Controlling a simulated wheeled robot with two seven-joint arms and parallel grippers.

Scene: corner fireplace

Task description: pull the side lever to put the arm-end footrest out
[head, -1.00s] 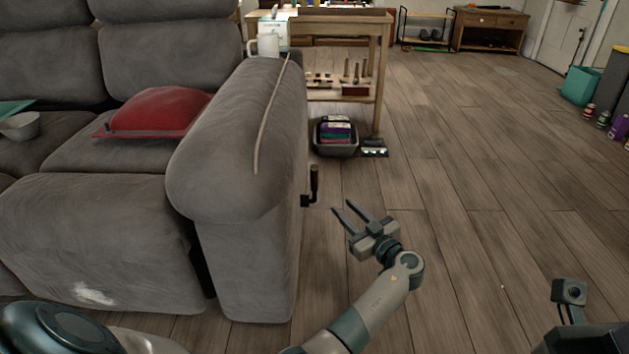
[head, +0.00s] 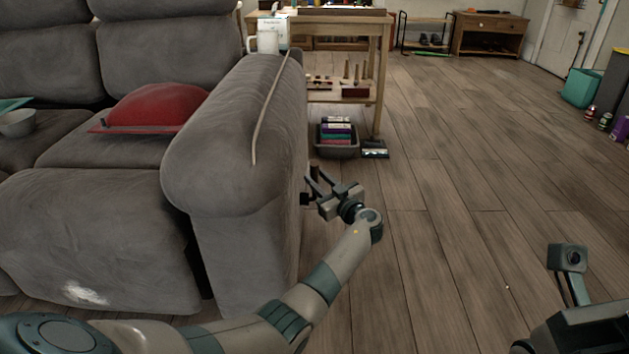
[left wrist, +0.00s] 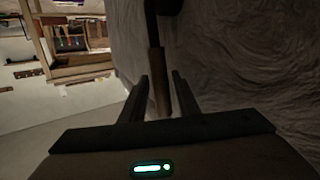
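The side lever, a dark bracket (head: 304,199) with a handle, is on the outer side of the grey sofa's arm (head: 245,130). In the left wrist view its brown handle (left wrist: 158,82) reaches between the two fingers of my left gripper (left wrist: 158,95). The fingers stand apart, with a gap showing beside the handle. In the head view my left gripper (head: 319,181) covers most of the lever. The arm-end footrest (head: 100,240) is flat against the sofa front, below the seat. Only part of my right arm shows at the lower right; its fingers are out of view.
A wooden workbench (head: 376,75) stands behind, with a grey basket (head: 338,149) on the floor.

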